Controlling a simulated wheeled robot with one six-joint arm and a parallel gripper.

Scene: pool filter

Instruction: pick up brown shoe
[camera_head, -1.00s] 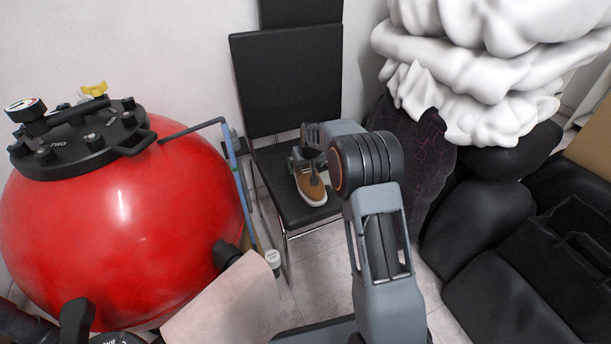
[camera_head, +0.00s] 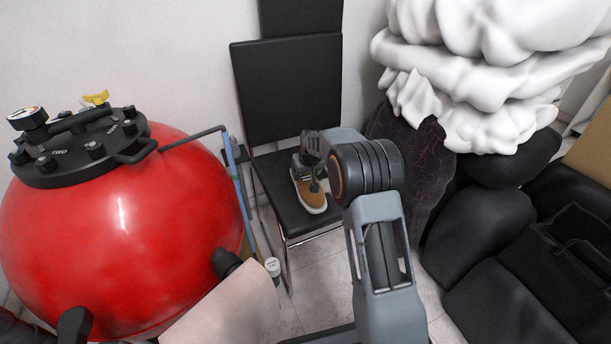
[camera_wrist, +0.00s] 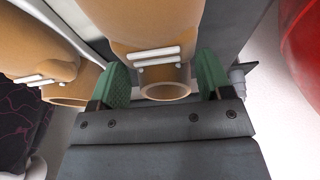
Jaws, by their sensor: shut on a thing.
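A brown shoe (camera_head: 313,197) with a pale sole shows in the head view, over the seat of the black chair (camera_head: 283,95). I cannot tell whether it still touches the seat. My gripper (camera_head: 309,178) is at the shoe, partly hidden by my wrist. In the wrist view, the green fingertips of my gripper (camera_wrist: 158,82) stand on both sides of a tan-brown shoe part (camera_wrist: 160,35) with white strips and a round end. My gripper is shut on it. A second similar tan-brown piece (camera_wrist: 38,45) lies to the left, apart from the fingers.
A large red tank (camera_head: 120,225) with a black lid stands at the left. A blue pole (camera_head: 238,190) is between tank and chair. A white bulky mass (camera_head: 500,70) and black padded seating (camera_head: 480,230) fill the right. Some tiled floor (camera_head: 315,285) shows in front of the chair.

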